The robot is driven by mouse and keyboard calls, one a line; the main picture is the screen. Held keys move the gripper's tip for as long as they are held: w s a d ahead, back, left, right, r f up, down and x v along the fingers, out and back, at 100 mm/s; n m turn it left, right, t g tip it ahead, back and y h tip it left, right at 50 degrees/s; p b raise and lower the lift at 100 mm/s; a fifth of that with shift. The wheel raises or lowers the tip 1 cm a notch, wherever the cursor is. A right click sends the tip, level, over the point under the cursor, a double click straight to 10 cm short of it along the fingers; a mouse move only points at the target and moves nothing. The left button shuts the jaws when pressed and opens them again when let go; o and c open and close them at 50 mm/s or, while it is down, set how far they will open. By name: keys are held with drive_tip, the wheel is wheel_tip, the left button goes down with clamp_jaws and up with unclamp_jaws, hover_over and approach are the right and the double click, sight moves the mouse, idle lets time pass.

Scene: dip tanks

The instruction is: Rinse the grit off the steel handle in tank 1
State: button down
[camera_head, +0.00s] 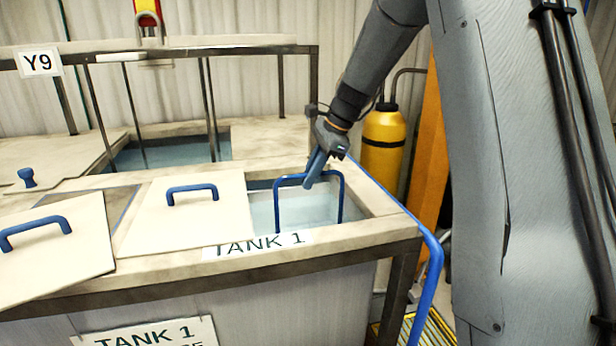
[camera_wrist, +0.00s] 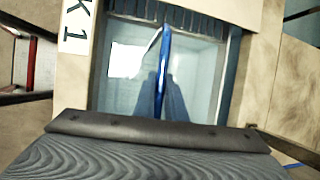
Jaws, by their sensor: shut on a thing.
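Tank 1 (camera_head: 365,229) has its label on the front rim, and its right part is open with pale water (camera_head: 308,212) showing. My gripper (camera_head: 311,182) is over this opening, pointing down, shut on the top bar of a blue hoop (camera_head: 341,197). The hoop's legs go down into the opening. In the wrist view the blue hoop (camera_wrist: 166,48) runs between my fingers (camera_wrist: 162,88) above the water. I cannot make out a separate steel handle or any grit; what hangs below the hoop is not clear.
A beige lid (camera_head: 165,225) with a blue handle lies left of the opening. Another lid (camera_head: 60,262) lies farther left. A second tank with water and a Y9 sign (camera_head: 40,62) is behind. A yellow cylinder (camera_head: 383,145) stands behind the right end.

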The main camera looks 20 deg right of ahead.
sight(298, 177)
drive_tip(key=shift+d+r, duration=0.1)
drive_tip(key=shift+d, duration=0.95)
drive_tip(key=shift+a+p, duration=0.9)
drive_tip(key=shift+a, duration=1.55)
drive_tip(key=shift+d, duration=1.25)
drive_tip(key=shift+d+p, duration=0.45)
drive_tip(key=shift+d, duration=0.65)
drive_tip(key=shift+a+p, duration=0.65)
drive_tip(key=shift+a, duration=1.8)
drive_tip(key=shift+d, duration=1.15)
